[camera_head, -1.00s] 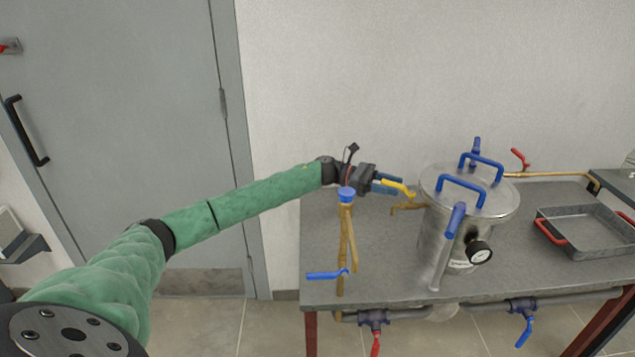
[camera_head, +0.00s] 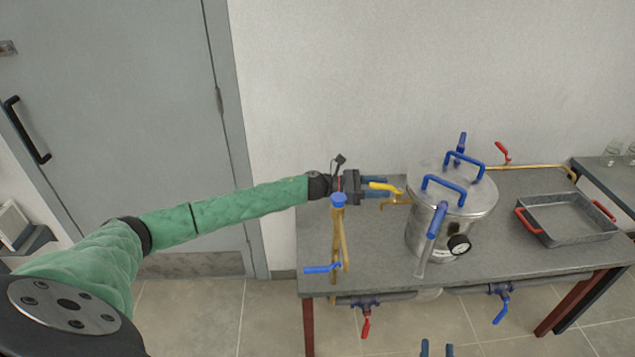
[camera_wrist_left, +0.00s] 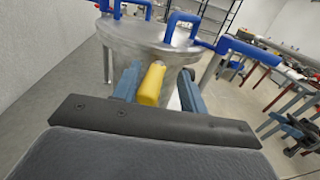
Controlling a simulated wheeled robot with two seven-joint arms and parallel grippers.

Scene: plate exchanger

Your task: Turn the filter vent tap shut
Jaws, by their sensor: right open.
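The yellow tap lever (camera_head: 384,187) sits on a brass tap (camera_head: 397,202) at the left side of the steel filter vessel (camera_head: 424,229). My left gripper (camera_head: 377,187) reaches in from the left at the lever. In the left wrist view, the yellow lever (camera_wrist_left: 152,84) lies between the two blue fingers of the left gripper (camera_wrist_left: 160,88). The fingers stand apart, with a gap between the lever and the right-hand finger. My right gripper (camera_head: 437,349) shows only its two spread fingertips at the bottom edge, open and empty, in front of the table.
A brass pipe with blue handles (camera_head: 338,240) stands just below my left gripper. The vessel lid has blue handles (camera_head: 444,187). A grey tray with red handles (camera_head: 566,219) is at right. Red and blue valves hang below the table's front edge (camera_head: 400,287).

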